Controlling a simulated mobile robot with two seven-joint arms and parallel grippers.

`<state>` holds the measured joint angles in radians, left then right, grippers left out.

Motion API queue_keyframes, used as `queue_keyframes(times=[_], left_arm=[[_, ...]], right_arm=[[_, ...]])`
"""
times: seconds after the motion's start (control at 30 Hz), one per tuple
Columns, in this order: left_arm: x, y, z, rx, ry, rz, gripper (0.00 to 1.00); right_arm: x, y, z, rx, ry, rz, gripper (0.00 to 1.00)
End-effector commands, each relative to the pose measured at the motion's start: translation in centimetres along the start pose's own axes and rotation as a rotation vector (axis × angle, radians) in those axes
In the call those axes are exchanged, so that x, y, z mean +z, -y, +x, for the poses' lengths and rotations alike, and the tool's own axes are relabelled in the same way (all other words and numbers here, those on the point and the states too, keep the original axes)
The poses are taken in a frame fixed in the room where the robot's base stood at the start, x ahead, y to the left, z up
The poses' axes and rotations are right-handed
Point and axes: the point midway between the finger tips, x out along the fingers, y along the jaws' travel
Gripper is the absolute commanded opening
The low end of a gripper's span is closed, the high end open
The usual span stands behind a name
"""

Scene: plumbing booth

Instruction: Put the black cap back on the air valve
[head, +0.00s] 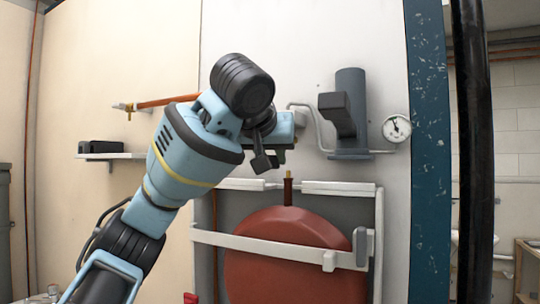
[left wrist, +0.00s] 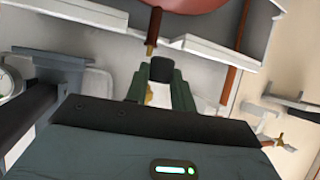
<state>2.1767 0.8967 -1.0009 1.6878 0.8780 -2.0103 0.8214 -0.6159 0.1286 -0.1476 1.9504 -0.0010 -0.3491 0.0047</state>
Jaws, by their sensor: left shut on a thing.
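The air valve (head: 288,188) is a thin copper-brown stem standing upright on top of the red tank (head: 290,262). In the left wrist view the valve (left wrist: 154,28) points down toward my fingers. My left gripper (head: 268,160) is above and slightly left of the valve, apart from it. In the left wrist view my left gripper (left wrist: 158,82) is shut on the black cap (left wrist: 160,69), which sits between its dark green fingertips. A gap shows between the cap and the valve tip. In the head view the cap is hard to make out. My right gripper is not seen.
A white frame (head: 270,246) surrounds the red tank. A grey cylinder unit (head: 351,95) and a pressure gauge (head: 396,128) are on the wall to the right. A small shelf (head: 110,156) with a dark object (head: 100,147) is at left, below a copper pipe (head: 165,100).

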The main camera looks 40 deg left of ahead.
Motion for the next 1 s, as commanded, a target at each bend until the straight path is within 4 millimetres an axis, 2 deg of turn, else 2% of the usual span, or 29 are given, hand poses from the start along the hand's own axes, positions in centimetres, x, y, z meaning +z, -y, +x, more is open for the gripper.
queue_keyframes(times=[1.0], left_arm=[[-2.4, -1.1, 4.6, 0.000, 0.004, -0.001, 0.04]], right_arm=[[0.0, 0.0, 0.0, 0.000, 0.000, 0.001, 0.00]])
